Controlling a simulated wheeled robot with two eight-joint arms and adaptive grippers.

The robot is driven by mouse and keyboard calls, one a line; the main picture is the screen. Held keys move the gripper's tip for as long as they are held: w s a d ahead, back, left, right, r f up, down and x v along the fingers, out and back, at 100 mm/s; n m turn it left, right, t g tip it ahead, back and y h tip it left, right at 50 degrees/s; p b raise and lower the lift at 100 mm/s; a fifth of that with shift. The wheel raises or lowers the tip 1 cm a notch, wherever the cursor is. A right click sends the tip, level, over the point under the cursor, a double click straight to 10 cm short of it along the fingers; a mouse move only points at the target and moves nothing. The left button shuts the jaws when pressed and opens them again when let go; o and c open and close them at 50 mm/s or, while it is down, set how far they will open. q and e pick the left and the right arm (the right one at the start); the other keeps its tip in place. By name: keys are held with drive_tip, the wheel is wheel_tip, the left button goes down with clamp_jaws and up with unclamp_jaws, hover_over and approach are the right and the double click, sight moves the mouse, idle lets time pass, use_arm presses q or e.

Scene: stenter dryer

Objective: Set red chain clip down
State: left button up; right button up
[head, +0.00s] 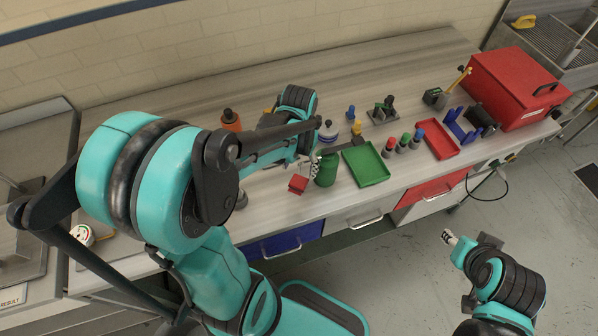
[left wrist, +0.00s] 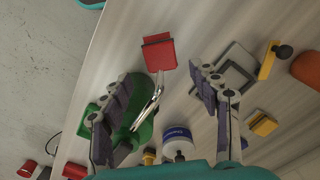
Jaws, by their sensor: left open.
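The red chain clip (head: 298,184) is near the front edge of the workbench, just left of a dark green container (head: 326,171). In the left wrist view its red block (left wrist: 158,53) lies beyond and between my fingertips, with a silver metal part (left wrist: 150,108) reaching back beside the green container (left wrist: 136,128). My left gripper (head: 309,160), also in the left wrist view (left wrist: 165,82), is open, its fingers apart and no contact with the red block visible. Its fingers are partly hidden in the head view. My right gripper (head: 449,238) hangs over the floor; its jaws are too small to read.
A green tray (head: 366,180) and a red tray (head: 455,150) lie to the right, with small bottles (head: 403,143) between them. A red toolbox (head: 515,85) stands at the far right. An orange bottle (head: 231,121) stands behind at left. Bare bench lies left of the clip.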

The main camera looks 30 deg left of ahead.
use_arm(q)
wheel_tip(320, 180, up, 5)
drive_tip(key=shift+f+p, duration=0.2)
drive_tip(key=shift+p, duration=0.35)
drive_tip(key=shift+d+r, duration=0.1)
drive_tip(key=shift+r, duration=0.4)
drive_tip(key=s+d+r+t, duration=0.5)
drive_tip(key=d+t, duration=0.1)
drive_tip(key=t, duration=0.1)
drive_tip(key=shift+d+r+m, duration=0.4)
drive_tip(key=shift+f, duration=0.1)
wheel_tip(320, 180, down, 6)
drive_tip(key=b, duration=0.6)
